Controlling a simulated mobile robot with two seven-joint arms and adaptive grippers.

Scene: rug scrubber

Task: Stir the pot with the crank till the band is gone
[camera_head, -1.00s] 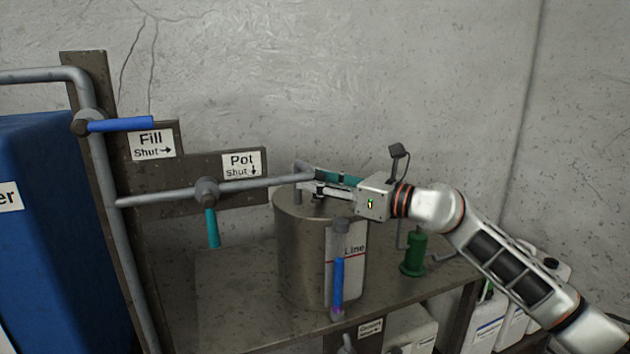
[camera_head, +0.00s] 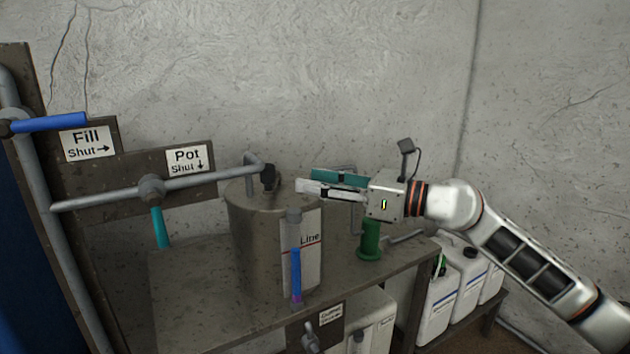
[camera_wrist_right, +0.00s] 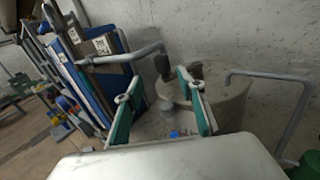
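The grey metal pot (camera_head: 262,250) stands on the bench. A dark upright knob, apparently the crank handle (camera_head: 268,178), stands on its lid, and the rest of the crank is not clear. On the pot's front, a sight tube (camera_head: 295,262) holds blue liquid with a small purple-pink band (camera_head: 297,299) at the bottom, beside the "Line" label (camera_head: 312,245). My right gripper (camera_head: 309,182) is open and empty to the right of the knob, apart from it. The wrist view shows its teal fingers (camera_wrist_right: 158,80) spread. My left gripper is out of view.
The Pot pipe (camera_head: 210,181) with its teal lever (camera_head: 160,228) runs to the pot's top. The Fill valve has a blue lever (camera_head: 48,124). A green cylinder (camera_head: 369,240) stands right of the pot near a bent grey rod (camera_wrist_right: 262,76). White jugs (camera_head: 466,268) stand at lower right.

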